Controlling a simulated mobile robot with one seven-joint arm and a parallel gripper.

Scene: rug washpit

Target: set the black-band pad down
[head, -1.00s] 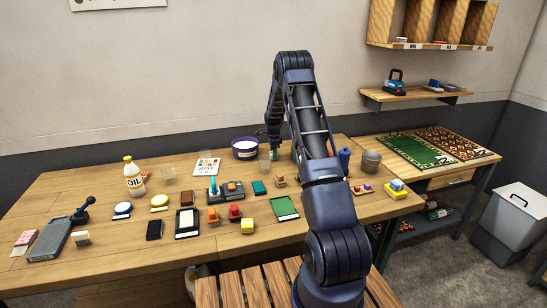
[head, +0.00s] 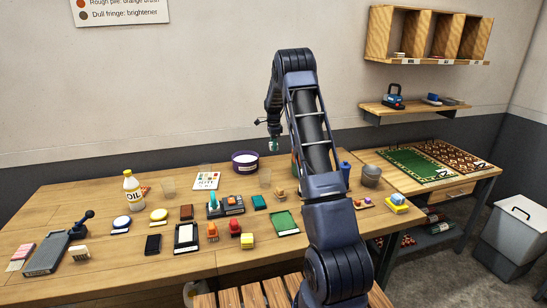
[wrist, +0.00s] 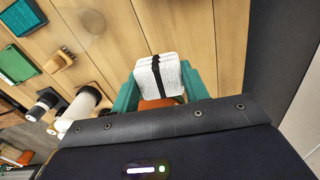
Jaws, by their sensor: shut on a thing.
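My gripper (wrist: 160,88) has teal fingers shut on the black-band pad (wrist: 171,73), a white textured block with a black band around it. In the wrist view the pad stands out between the fingertips, with bare wood table beyond it. Something orange shows just below the pad, between the fingers; I cannot tell what it is. In the head view my gripper (head: 273,144) is above the back of the table, right of the purple-rimmed tub. The pad is too small to make out there.
The wooden table (head: 110,262) holds several pads, brushes and trays. A purple tub (head: 245,163), a clear cup (head: 265,177) and an oil bottle (head: 132,190) stand toward the back. A side table (head: 465,185) with rugs is at the right. Bare wood lies along the front.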

